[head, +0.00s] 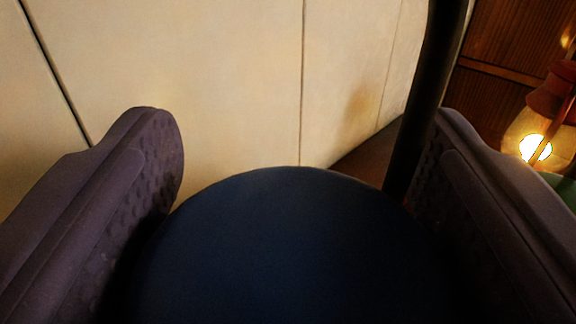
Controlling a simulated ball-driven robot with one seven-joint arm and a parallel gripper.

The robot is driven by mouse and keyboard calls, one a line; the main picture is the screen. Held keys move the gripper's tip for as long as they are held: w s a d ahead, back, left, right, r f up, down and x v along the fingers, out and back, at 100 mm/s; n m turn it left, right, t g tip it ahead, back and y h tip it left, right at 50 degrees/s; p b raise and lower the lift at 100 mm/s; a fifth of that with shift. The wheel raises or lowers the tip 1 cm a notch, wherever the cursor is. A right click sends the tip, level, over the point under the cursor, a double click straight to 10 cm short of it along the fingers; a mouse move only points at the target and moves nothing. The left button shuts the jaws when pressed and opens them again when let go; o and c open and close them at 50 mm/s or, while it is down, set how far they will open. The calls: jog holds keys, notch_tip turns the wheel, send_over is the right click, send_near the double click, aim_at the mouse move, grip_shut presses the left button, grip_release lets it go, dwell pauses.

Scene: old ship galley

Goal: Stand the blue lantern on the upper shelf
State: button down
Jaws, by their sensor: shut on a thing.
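My gripper (300,140) shows as two dark purple-grey padded fingers, one at the left and one at the right. It is shut on the blue lantern (285,245), seen as a large dark blue rounded shape filling the lower middle between the fingers. Only this smooth blue part shows; the rest of the lantern is hidden or out of frame. I cannot make out the upper shelf for sure.
Cream wall panels (220,80) with dark seams fill the back. A dark upright post (425,90) stands just beside the right finger. A lit lantern with a red top (553,95) is at the right edge, near brown wooden boards (500,100). A brown surface (368,155) shows behind the post.

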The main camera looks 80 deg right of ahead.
jog(key=s+a+p, duration=0.1)
jog(key=s+p, duration=0.1)
jog(key=s+a+r+p, duration=0.1)
jog(key=s+a+p, duration=0.1)
jog(key=shift+s+a, duration=0.2)
jog(key=shift+s, duration=0.1)
jog(key=shift+p, duration=0.45)
